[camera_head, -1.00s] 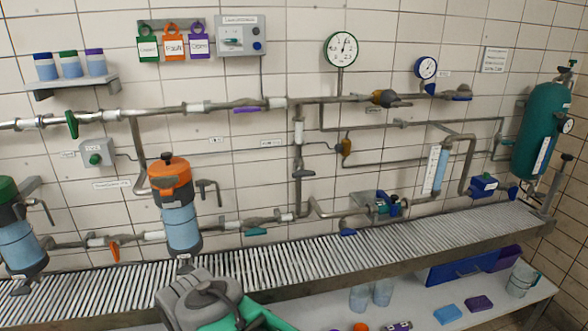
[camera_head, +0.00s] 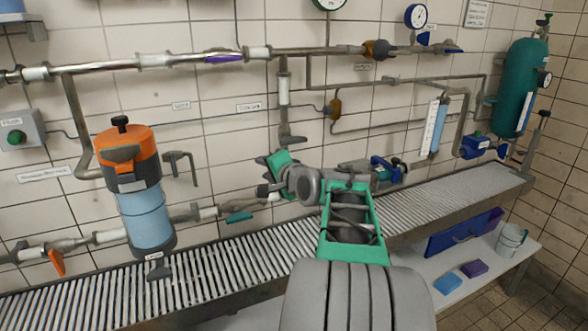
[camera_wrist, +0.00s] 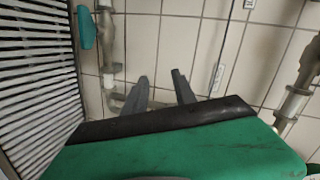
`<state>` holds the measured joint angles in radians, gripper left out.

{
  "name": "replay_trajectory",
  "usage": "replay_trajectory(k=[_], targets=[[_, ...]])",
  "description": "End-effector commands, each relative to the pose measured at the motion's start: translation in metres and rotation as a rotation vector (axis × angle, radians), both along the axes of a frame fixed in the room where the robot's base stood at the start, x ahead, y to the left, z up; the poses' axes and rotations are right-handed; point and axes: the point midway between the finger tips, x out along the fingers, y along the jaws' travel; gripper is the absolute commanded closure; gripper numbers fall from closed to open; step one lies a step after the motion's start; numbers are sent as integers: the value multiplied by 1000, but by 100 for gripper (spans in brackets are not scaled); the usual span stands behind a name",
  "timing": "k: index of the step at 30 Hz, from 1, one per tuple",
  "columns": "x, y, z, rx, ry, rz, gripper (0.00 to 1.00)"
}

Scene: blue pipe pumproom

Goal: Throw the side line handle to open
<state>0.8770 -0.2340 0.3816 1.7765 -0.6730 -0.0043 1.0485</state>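Several coloured handles sit on the pipes, and I cannot read which label names the side line. A teal handle (camera_head: 239,217) hangs at the lower wall pipe, lying roughly along it; it also shows at the upper left of the wrist view (camera_wrist: 87,27). A purple handle (camera_head: 223,58) lies along the upper pipe. An orange handle (camera_head: 57,262) slants down from the lower pipe at left. My gripper (camera_wrist: 160,78) is open and empty, its two grey fingers apart in front of the tiled wall. It is to the right of the teal handle in the head view, not touching it.
The ribbed conveyor-like shelf (camera_head: 225,262) runs below the lower pipe. An orange-topped blue filter (camera_head: 145,210) stands left of the teal handle. A blue-bodied valve (camera_head: 385,170) is right of my arm. A green tank (camera_head: 522,90) stands far right.

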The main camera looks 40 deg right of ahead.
Motion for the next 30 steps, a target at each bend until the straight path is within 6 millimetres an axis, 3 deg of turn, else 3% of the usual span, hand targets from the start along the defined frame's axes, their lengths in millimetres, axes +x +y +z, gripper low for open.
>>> replay_trajectory(k=[1,3,6,10,19,29,30], targets=[[-11,-44,-6,75,-105,-71,67],[-24,-80,9,158,-227,-122,67],[-34,-104,25,218,-318,-149,67],[-21,-109,31,232,-332,-148,67],[30,-124,30,228,-329,-150,67],[38,-126,30,226,-329,-151,67],[38,-126,30,226,-329,-151,71]])
